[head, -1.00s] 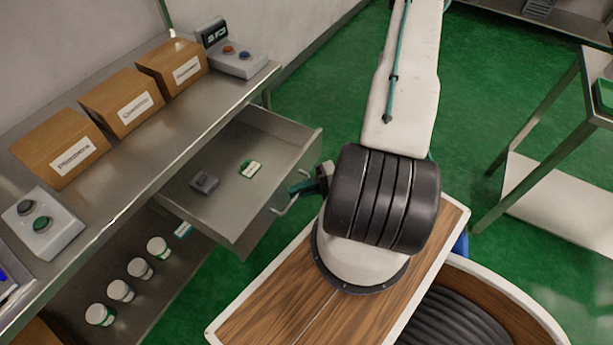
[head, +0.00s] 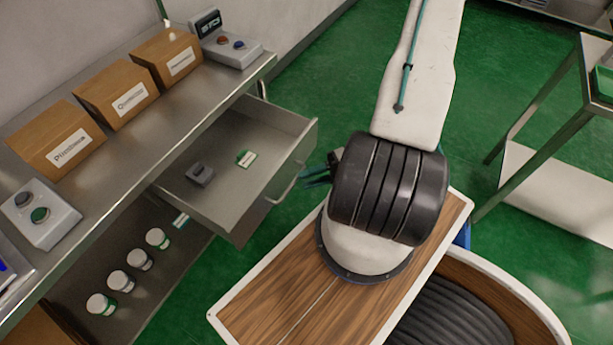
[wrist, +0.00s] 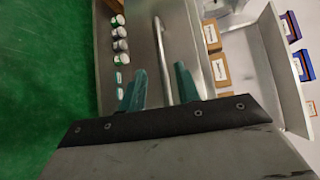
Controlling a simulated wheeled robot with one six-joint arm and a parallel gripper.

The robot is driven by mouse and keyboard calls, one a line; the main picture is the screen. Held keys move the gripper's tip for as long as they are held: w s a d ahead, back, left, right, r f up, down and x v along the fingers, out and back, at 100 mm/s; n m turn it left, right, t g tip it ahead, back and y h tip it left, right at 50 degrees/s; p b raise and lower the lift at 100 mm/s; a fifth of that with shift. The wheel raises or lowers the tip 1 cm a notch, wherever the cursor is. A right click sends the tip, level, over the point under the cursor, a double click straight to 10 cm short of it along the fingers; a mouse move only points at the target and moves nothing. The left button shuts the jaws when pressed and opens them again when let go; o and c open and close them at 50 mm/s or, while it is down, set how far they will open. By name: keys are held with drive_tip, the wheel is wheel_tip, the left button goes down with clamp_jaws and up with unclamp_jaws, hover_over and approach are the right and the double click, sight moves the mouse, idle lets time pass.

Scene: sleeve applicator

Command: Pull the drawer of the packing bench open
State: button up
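The packing bench's drawer (head: 225,215) is pulled well out of the bench (head: 140,150), and its inside shows in the head view. Its bar handle (head: 286,192) is on the drawer front, and the bar also shows in the wrist view (wrist: 158,38). My gripper (head: 308,176) is just to the right of the handle in the head view, with a small gap between them. In the wrist view my gripper's teal fingers (wrist: 160,72) are spread apart and empty.
A grey object (head: 200,174) and a green-and-white item (head: 246,158) lie in the drawer. Cardboard boxes (head: 115,95) and button boxes (head: 40,213) stand on the bench top. Several white jars (head: 140,260) stand on the lower shelf. Green floor (head: 315,75) is clear behind the drawer.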

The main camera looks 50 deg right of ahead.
drive_tip(key=shift+s+d+r, duration=0.1)
drive_tip(key=shift+s+d, duration=0.15)
drive_tip(key=shift+d, duration=0.65)
drive_tip(key=shift+s+d+r, duration=0.1)
drive_tip(key=shift+s+d, duration=0.15)
drive_tip(key=shift+d, duration=0.65)
